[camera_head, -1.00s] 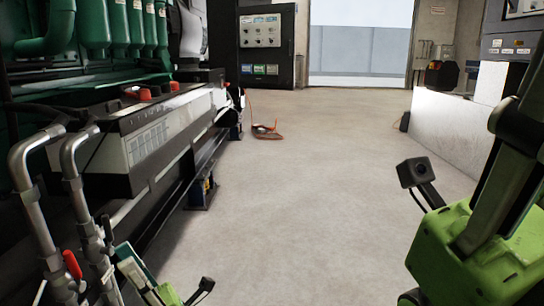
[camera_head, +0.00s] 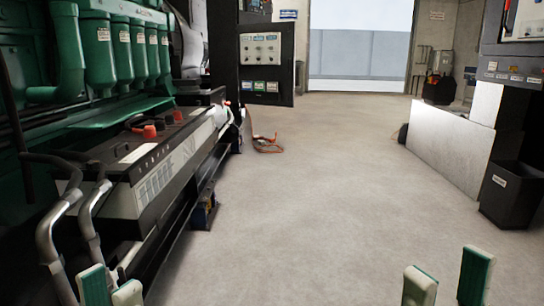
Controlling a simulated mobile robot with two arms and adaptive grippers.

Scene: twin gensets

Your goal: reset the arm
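My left gripper (camera_head: 110,287) shows at the lower left edge in the head view. Only its two pale green-and-white fingertips are in the picture, a little apart, with nothing visible between them. My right gripper (camera_head: 447,284) shows at the lower right edge. Its two fingertips stand clearly apart over the bare floor, open and empty. The bodies of both grippers and both arms are below the picture. Neither gripper is seen touching anything.
A green genset (camera_head: 150,165) with grey pipes runs along the left. A dark control cabinet (camera_head: 266,60) stands behind it. An orange cable (camera_head: 267,144) lies on the floor. A black bin (camera_head: 510,195) and white panel (camera_head: 450,140) stand at right. The middle floor (camera_head: 300,220) is clear.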

